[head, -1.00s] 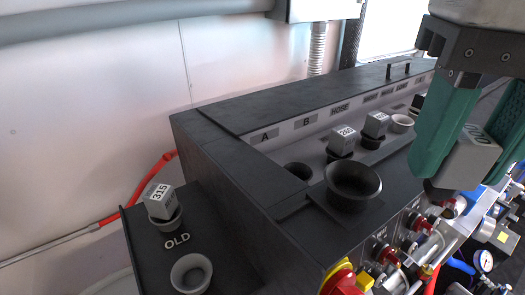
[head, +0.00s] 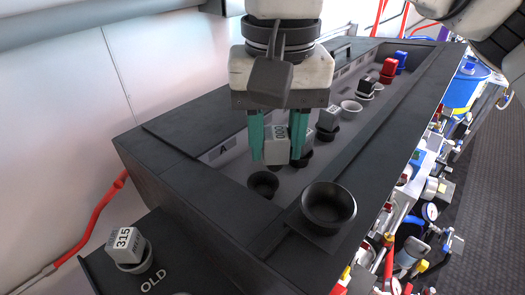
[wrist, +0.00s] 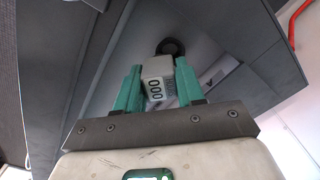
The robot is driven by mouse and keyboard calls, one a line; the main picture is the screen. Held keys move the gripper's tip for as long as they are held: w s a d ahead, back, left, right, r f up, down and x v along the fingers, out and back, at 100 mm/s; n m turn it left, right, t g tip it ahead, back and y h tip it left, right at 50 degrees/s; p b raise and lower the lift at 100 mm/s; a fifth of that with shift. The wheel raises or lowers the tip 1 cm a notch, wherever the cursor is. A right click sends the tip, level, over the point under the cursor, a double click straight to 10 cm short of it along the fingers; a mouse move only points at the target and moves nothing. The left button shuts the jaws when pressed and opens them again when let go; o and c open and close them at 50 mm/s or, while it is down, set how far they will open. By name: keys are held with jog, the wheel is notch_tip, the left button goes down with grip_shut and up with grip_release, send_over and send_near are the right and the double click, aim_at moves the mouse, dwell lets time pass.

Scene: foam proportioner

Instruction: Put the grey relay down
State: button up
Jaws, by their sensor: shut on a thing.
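My gripper (head: 277,158) is shut on the grey relay (head: 276,146), a block marked 000, with one green finger on each side. It holds the relay above the recessed row of the dark console. A dark empty cup (head: 263,185) near label A lies just below and in front of the relay. Another dark cup (head: 304,160) is partly hidden behind the right finger. In the wrist view the relay (wrist: 157,80) sits between the fingers, and a dark round cup (wrist: 171,46) shows beyond it. I cannot tell whether the relay is lined up over a cup.
A wide black cup (head: 328,206) stands on the console's front ledge. A grey block (head: 329,118) sits in a cup farther along the row, with a white cup (head: 350,107) behind it. A 315 block (head: 124,240) sits in a cup on the OLD shelf. Pipes and gauges crowd the right.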

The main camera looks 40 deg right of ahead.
jog(key=shift+w+a+f, duration=0.15)
jog(key=shift+w+f, duration=0.6)
jog(key=shift+f, duration=0.2)
jog(key=f+p, duration=0.2)
jog(key=f, duration=0.1)
jog(key=shift+w, duration=0.2)
jog(key=shift+f, duration=0.35)
jog(key=shift+f+b, duration=0.35)
jog(key=shift+b, duration=0.1)
jog(key=o, duration=1.1)
jog(key=shift+c, duration=0.2)
jog(key=shift+r, duration=0.1)
jog(key=shift+r+p, duration=0.35)
jog(key=shift+p, duration=0.2)
notch_tip(320, 180, up, 12)
jog(key=b, duration=0.3)
jog(key=shift+f, duration=0.1)
